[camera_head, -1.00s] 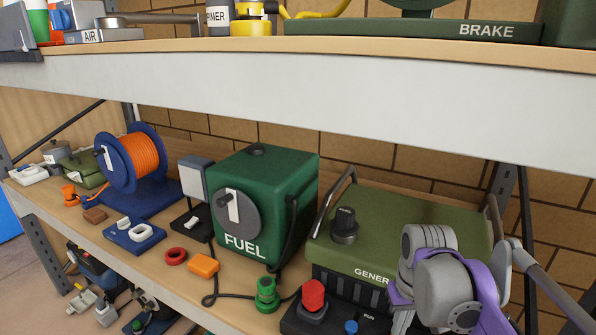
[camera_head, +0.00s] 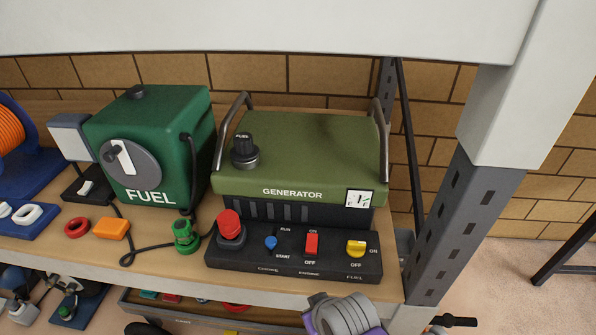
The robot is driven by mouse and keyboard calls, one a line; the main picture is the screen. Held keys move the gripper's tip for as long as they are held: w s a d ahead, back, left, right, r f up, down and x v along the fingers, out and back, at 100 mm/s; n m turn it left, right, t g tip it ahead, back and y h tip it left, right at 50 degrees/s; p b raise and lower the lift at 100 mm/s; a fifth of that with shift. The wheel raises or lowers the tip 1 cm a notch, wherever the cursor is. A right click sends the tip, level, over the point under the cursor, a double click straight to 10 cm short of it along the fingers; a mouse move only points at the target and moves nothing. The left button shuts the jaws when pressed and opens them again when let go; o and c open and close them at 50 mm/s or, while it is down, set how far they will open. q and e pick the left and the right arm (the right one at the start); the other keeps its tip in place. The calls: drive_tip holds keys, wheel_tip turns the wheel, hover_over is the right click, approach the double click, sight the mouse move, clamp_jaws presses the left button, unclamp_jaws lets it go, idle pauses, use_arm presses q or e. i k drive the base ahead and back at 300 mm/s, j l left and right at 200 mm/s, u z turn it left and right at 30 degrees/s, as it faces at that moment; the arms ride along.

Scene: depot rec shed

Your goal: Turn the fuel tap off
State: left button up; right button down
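The fuel tap (camera_head: 356,248) is a small yellow handle at the right end of the black control panel (camera_head: 225,259), in front of the green generator (camera_head: 300,150). It has ON printed to its right, OFF below it and FUEL under that. Its handle looks to lie sideways toward ON, but it is too small to be sure. A grey and purple part of my arm (camera_head: 345,315) shows at the bottom edge, below the shelf front and apart from the tap. Neither gripper's fingers can be seen.
A red push button (camera_head: 230,226), a blue toggle (camera_head: 271,242) and a red rocker switch (camera_head: 312,243) share the panel. A green fuel tank (camera_head: 185,125) with a grey dial stands left. A grey rack post (camera_head: 440,220) stands right of the panel. The upper shelf (camera_head: 250,28) overhangs.

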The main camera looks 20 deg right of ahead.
sight(356, 248)
drive_tip(key=k+l+z, duration=0.1)
drive_tip(key=z, duration=0.4)
drive_tip(key=l+z, duration=0.35)
drive_tip(key=z, duration=0.15)
drive_tip(key=k, duration=0.05)
